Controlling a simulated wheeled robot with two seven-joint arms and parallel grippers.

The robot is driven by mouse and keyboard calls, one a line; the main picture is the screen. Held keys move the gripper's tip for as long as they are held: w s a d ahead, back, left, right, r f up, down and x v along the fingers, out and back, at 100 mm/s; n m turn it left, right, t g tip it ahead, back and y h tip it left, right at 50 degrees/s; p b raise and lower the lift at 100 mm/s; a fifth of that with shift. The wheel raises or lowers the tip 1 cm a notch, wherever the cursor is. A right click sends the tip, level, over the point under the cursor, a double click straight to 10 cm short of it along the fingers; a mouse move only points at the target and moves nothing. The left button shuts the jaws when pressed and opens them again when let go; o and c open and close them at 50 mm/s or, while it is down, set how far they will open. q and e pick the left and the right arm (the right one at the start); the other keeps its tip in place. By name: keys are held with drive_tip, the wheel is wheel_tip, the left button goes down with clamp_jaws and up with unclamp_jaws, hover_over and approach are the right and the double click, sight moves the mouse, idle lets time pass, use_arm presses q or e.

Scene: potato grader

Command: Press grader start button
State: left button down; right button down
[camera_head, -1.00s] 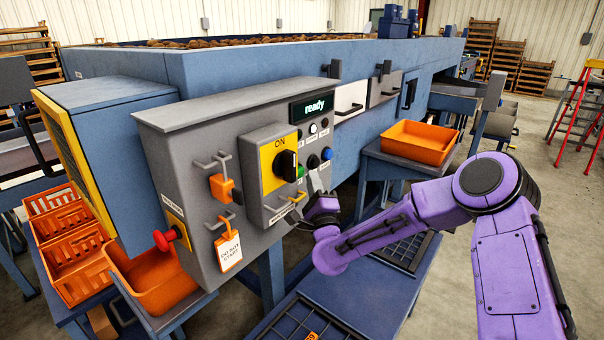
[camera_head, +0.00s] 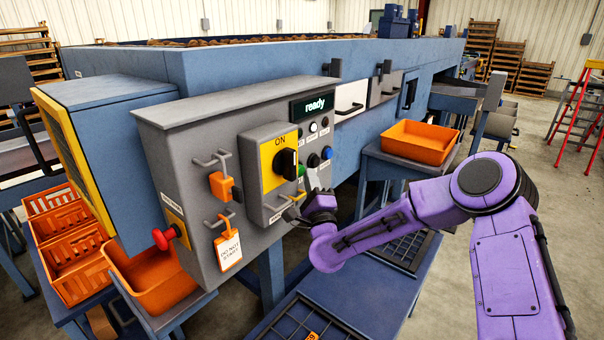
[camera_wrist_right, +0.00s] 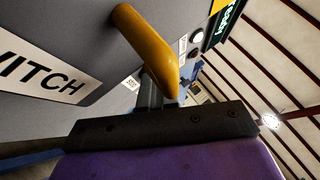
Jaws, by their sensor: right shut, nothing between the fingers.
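The grey control panel (camera_head: 190,130) shows a lit "ready" display (camera_head: 315,106). Below it are a white button (camera_head: 313,127), a blue button (camera_head: 327,153) and a green button (camera_head: 301,171) beside the black rotary switch (camera_head: 287,162), its yellow plate marked ON. I cannot read which button is labelled start. My right gripper (camera_head: 292,213) is shut and empty, close to the panel's lower right, below the green button. In the right wrist view its fingers (camera_wrist_right: 154,94) are close to a yellow handle (camera_wrist_right: 146,48); I cannot tell whether they touch. My left gripper is out of view.
An orange padlock-like block (camera_head: 221,187), a "do not start" tag (camera_head: 229,251) and a red knob (camera_head: 164,238) project from the panel's left part. An orange bin (camera_head: 418,143) stands to the right. Orange crates (camera_head: 70,245) stand lower left. Open floor lies at right.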

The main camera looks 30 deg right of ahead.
drive_tip(key=shift+w+a+b, duration=0.15)
drive_tip(key=shift+w+b, duration=0.15)
drive_tip(key=shift+w, duration=0.05)
idle(0.7)
drive_tip(key=shift+w+r, duration=0.15)
drive_tip(key=shift+r, duration=0.05)
idle(0.7)
drive_tip(key=shift+f, duration=0.1)
drive_tip(key=shift+s, duration=0.85)
